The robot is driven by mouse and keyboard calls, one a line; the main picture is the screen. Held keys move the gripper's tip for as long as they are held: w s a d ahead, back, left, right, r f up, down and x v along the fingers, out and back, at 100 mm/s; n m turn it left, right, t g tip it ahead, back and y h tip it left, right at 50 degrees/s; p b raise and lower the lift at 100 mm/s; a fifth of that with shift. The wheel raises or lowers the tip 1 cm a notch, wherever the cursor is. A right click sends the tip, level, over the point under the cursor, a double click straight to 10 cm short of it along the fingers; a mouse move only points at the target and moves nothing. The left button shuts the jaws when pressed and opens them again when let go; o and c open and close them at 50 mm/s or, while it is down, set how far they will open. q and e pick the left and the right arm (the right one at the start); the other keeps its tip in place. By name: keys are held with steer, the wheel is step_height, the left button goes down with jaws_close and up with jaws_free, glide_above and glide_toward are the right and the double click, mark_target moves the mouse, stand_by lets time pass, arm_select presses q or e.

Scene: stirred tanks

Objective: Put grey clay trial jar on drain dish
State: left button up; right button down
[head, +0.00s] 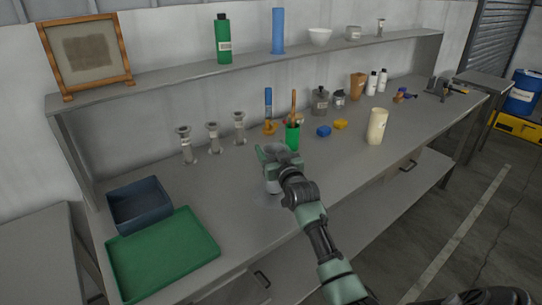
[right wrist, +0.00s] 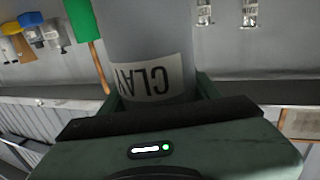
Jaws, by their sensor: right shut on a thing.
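My right gripper (head: 270,165) is shut on the grey clay trial jar, held over the middle of the bench. In the right wrist view the jar (right wrist: 145,35) is a smooth grey cylinder between the fingers, its white CLAY label upside down. In the head view the gripper hides most of the jar. My left gripper is not in view.
A green tray (head: 160,255) and blue bin (head: 140,205) are at the left. A cream cylinder (head: 376,126) stands right.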

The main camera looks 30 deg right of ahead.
step_height(320, 180, down, 2)
steer(key=shift+f, duration=0.35)
steer(key=shift+f, duration=0.1)
steer(key=shift+c, duration=1.8)
jaws_free()
steer(key=shift+s, duration=0.1)
steer(key=b+v, duration=0.1)
steer(key=v, duration=1.1)
